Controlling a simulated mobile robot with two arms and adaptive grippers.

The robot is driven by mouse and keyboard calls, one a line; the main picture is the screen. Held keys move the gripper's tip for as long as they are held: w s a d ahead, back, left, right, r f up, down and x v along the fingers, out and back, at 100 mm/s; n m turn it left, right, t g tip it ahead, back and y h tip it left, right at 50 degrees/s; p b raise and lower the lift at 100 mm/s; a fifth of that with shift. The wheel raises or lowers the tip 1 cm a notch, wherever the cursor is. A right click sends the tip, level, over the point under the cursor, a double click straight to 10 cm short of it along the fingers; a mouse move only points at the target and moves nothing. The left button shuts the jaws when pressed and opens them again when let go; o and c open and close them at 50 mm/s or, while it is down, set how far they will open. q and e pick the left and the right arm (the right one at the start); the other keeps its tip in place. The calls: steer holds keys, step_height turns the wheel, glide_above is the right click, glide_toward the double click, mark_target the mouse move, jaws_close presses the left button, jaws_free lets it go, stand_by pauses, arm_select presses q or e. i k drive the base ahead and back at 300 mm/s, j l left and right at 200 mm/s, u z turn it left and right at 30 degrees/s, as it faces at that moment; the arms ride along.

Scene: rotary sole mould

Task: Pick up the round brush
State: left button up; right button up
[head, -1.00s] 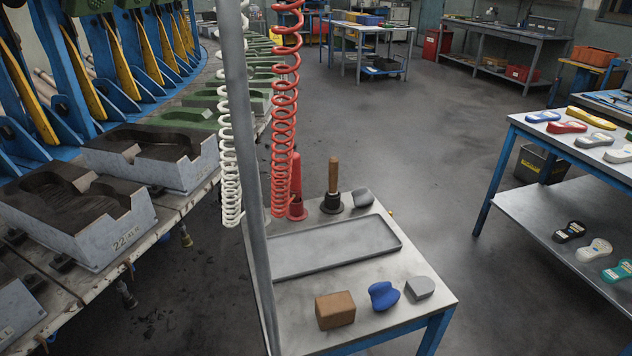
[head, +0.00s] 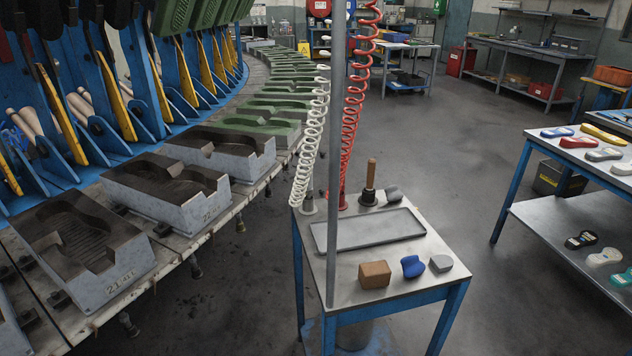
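The round brush (head: 371,175) stands upright at the back of the small metal side table (head: 345,266). Its wooden handle points up and its lower end is a dark, short round part; I cannot tell whether that is bristles or a holder. It stands behind the shallow grey tray (head: 366,231), just right of the red coiled hose. Neither of my grippers is in view.
A grey post (head: 333,200) rises at the table's left edge. White (head: 312,140) and red (head: 352,120) coiled hoses hang beside it. A brown block (head: 374,274), blue piece (head: 412,266) and grey piece (head: 441,263) lie in front.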

mark_target(371, 165)
steer(key=i+l+u, duration=0.15)
steer(key=l+u, duration=0.15)
steer(key=u, duration=0.15)
steer(key=i+l+u, duration=0.1)
steer(key=l+u, duration=0.3)
steer(key=i+l+u, duration=0.1)
steer(key=l+u, duration=0.35)
steer(key=i+l, duration=0.1)
steer(key=l, duration=3.1)
